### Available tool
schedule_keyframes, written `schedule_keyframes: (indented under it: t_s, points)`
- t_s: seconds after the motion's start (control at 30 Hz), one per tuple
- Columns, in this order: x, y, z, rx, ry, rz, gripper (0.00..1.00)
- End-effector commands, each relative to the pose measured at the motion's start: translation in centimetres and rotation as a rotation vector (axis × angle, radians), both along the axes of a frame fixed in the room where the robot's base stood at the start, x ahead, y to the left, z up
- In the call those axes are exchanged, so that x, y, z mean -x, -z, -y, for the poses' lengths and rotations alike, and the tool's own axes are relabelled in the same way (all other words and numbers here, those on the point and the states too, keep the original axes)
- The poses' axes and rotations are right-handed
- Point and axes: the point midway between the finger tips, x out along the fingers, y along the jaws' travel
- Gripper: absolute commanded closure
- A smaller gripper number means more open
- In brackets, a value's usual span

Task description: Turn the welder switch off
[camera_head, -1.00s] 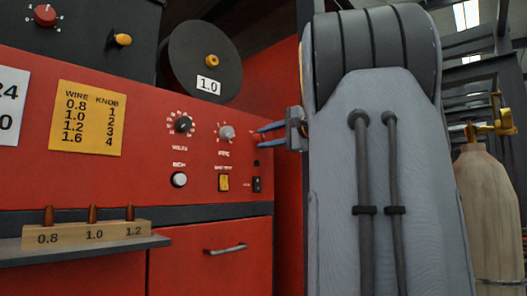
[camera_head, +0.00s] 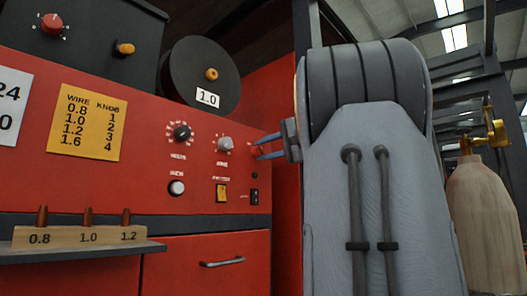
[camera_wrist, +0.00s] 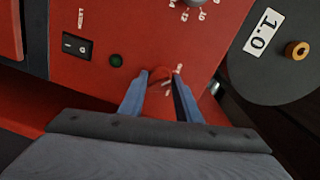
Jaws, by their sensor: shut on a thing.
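The red welder panel (camera_head: 120,180) carries a red knob (camera_wrist: 159,73) near its right edge, with white marks beside it. My gripper (camera_wrist: 160,77) has its blue fingers on either side of this knob and is shut on it. In the head view my gripper (camera_head: 260,149) reaches the panel from the right; its fingers partly hide the knob. A black rocker switch (camera_head: 254,197) sits lower on the panel; it also shows in the wrist view (camera_wrist: 77,46). A dark green lamp (camera_wrist: 116,59) lies between rocker and knob.
Dials labelled volts (camera_head: 182,132) and wire (camera_head: 225,143) are left of my gripper. A white button (camera_head: 177,188) and yellow switch (camera_head: 221,194) sit below. A black spool (camera_head: 203,85) stands above, a tip rack (camera_head: 80,235) at lower left, a gas cylinder (camera_head: 484,220) at right.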

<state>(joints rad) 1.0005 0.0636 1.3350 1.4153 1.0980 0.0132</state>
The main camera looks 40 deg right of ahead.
Motion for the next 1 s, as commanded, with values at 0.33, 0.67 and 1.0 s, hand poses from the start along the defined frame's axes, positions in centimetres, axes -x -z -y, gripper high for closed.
schedule_keyframes:
  t_s: [0.33,0.67,1.0]
  points:
    - [0.0,-0.1,0.0,0.001,0.001,0.001,0.52]
    - [2.5,-0.3,0.3,0.001,0.003,0.003,0.52]
    - [7.2,-0.5,0.6,0.001,0.003,0.002,0.52]
